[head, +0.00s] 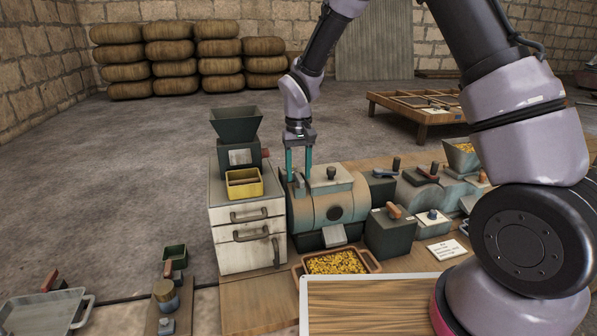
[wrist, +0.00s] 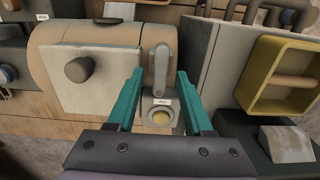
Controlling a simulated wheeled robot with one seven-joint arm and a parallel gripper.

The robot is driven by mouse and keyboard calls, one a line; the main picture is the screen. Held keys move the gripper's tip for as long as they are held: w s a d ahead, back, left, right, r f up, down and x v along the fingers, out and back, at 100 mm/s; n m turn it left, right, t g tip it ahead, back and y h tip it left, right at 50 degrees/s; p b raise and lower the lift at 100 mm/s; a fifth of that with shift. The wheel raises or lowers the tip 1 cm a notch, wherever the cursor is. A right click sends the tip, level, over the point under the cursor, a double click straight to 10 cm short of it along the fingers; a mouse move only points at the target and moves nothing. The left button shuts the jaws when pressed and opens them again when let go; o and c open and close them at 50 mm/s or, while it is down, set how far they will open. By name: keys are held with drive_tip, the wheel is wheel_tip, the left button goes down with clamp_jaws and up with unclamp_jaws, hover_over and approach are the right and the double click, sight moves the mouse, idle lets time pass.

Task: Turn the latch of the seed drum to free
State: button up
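The seed drum (head: 318,212) is a tan and dark green cylinder on the bench, with a cream hatch and dark knob (head: 331,173) on top. The label is too small to read surely. My gripper (head: 299,171) points down over the drum's left end. Its teal fingers are open, one on each side of the latch, with visible gaps.
A cream drawer cabinet (head: 246,240) stands close to the drum's left, bearing a yellow box (head: 244,184) and a hopper (head: 236,124). A tray of yellow grain (head: 337,263) sits in front. Green lever boxes (head: 389,234) crowd the right.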

sight(299, 175)
wheel_tip(299, 175, up, 11)
drive_tip(key=shift+f, duration=0.15)
idle(0.4)
drive_tip(key=shift+s, duration=0.1)
